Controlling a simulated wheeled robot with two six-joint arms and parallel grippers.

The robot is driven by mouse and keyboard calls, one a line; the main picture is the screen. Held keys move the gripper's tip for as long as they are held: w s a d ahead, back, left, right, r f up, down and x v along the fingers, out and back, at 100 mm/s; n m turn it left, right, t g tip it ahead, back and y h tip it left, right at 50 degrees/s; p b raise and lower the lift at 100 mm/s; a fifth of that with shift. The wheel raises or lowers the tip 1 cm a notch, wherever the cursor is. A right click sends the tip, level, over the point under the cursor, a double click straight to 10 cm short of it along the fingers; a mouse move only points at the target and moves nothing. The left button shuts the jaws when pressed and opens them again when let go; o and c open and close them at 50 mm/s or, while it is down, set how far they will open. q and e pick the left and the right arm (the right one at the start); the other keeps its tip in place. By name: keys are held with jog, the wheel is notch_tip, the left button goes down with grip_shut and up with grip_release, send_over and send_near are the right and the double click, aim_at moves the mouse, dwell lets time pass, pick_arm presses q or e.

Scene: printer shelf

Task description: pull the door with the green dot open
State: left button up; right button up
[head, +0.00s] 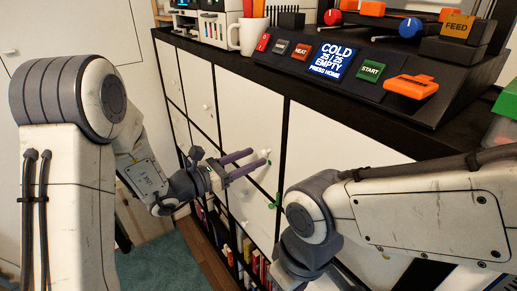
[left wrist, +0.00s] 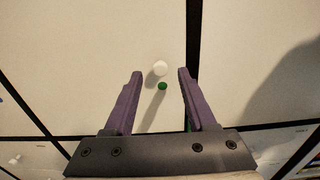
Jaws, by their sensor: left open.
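The white cabinet door (head: 245,115) with the green dot is shut, in the middle of the head view. It fills the left and middle of the left wrist view (left wrist: 100,50). Its round white knob (left wrist: 160,68) has the green dot (left wrist: 163,86) right beside it. My left gripper (head: 262,156) is open and points at the door. I see no contact. My right arm is at the right; its gripper is out of view.
A dark countertop (head: 210,52) above the doors holds a mug (head: 250,36) and a control panel (head: 335,62). A small green part (head: 276,201) shows at the door's right edge. Books (head: 257,262) fill shelves below. My right forearm crosses the right side.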

pick_arm(q)
jog(key=shift+p+x, duration=0.4)
jog(key=shift+x, duration=1)
grip_shut()
dwell(0.4)
